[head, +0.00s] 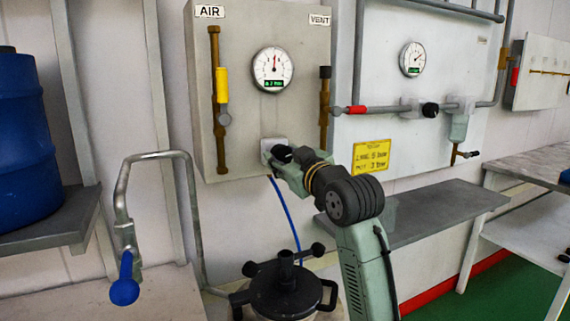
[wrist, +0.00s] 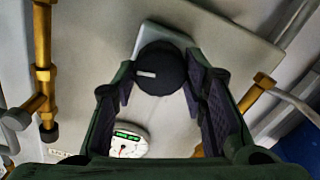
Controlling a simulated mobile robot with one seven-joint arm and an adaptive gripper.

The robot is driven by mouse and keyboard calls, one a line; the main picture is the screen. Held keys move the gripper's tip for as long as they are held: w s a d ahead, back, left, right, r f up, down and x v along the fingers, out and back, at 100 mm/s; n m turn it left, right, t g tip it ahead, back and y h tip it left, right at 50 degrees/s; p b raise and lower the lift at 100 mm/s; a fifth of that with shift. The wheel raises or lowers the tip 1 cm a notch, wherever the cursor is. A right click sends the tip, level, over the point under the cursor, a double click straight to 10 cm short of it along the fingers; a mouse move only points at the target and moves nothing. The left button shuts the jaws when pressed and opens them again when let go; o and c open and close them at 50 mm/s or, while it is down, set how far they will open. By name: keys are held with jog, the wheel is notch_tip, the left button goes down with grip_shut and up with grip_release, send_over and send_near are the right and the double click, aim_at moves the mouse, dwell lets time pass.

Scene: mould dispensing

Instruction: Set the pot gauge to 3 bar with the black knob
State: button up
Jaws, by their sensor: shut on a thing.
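The pot gauge (head: 272,69) is a white dial on the grey panel with the AIR and VENT labels. Its red needle points about straight up, and its green digital display is too small to read surely. In the wrist view the gauge (wrist: 128,141) lies upside down at the bottom, partly hidden by my gripper. The black knob (wrist: 160,68) has a white mark pointing left and sits on a pale block below the gauge. My gripper (wrist: 162,85) is shut on the knob, a finger on each side.
A brass pipe with a yellow-handled valve (head: 221,86) runs left of the gauge, and a brass vent pipe (head: 324,110) right. A second gauge (head: 412,59) and yellow sign (head: 371,155) are further right. The black-lidded pot (head: 286,289) stands below, with a blue hose (head: 287,215).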

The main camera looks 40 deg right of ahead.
jog(key=shift+n, duration=0.5)
jog(key=o, duration=1.2)
jog(key=shift+c, duration=0.2)
jog(key=v, duration=1.2)
jog(key=shift+s+f, duration=0.1)
